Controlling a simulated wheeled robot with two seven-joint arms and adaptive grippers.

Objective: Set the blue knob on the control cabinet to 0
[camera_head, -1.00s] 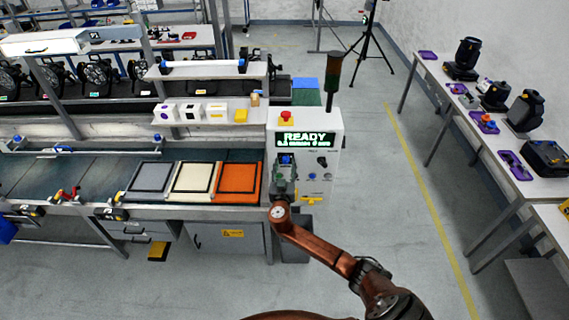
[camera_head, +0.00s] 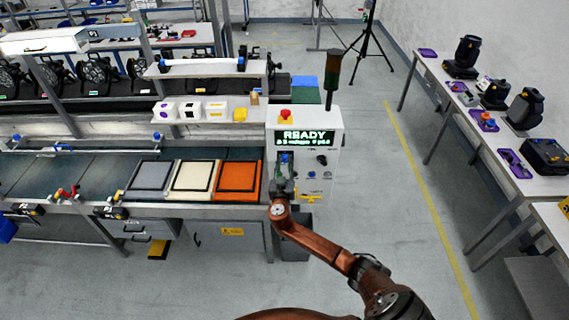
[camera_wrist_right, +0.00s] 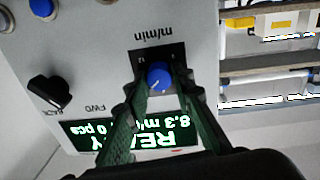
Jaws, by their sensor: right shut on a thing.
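The control cabinet (camera_head: 325,165) is a white panel with a lit green display reading READY. Its blue knob (camera_wrist_right: 158,76) has a white pointer line and sits under the "m/min" label, which appears upside down in the right wrist view. My right gripper (camera_wrist_right: 155,72) has its two dark fingers on either side of the blue knob and is shut on it. In the head view my right gripper (camera_head: 284,162) is at the cabinet front, below the display, and covers much of the knob. My left gripper is not in view.
A black FWD/BACK switch (camera_wrist_right: 50,92) and another blue control (camera_wrist_right: 42,8) are near the knob. A red button (camera_head: 286,115) tops the cabinet. Three framed panels (camera_head: 238,178) lie on the bench to the left. Open floor lies to the right.

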